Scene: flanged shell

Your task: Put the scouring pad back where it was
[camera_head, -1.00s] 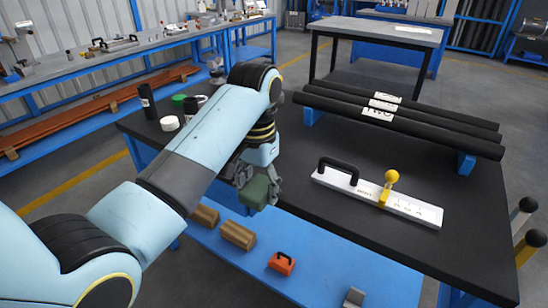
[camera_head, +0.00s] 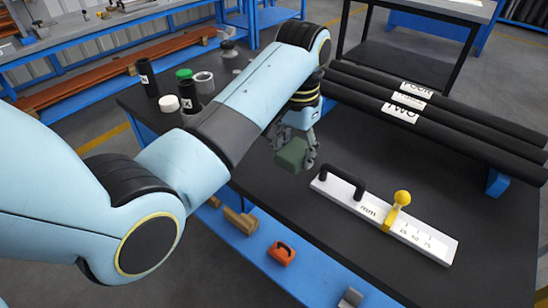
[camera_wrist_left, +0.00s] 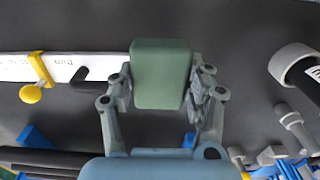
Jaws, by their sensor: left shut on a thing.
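The scouring pad is a dark green block (camera_head: 292,154), held in my left gripper (camera_head: 296,150) over the black table top. In the left wrist view the green pad (camera_wrist_left: 161,74) sits between the two fingers of the left gripper (camera_wrist_left: 160,88), which is shut on it. I cannot tell how high the pad is above the table. My right gripper is in neither view.
A white measuring bar (camera_head: 385,218) with a black handle and yellow knob lies right of the pad. Black tubes (camera_head: 440,118) lie behind. Cans and jars (camera_head: 188,92) stand at the left. An orange block (camera_head: 281,253) sits on the blue lower shelf (camera_head: 240,235).

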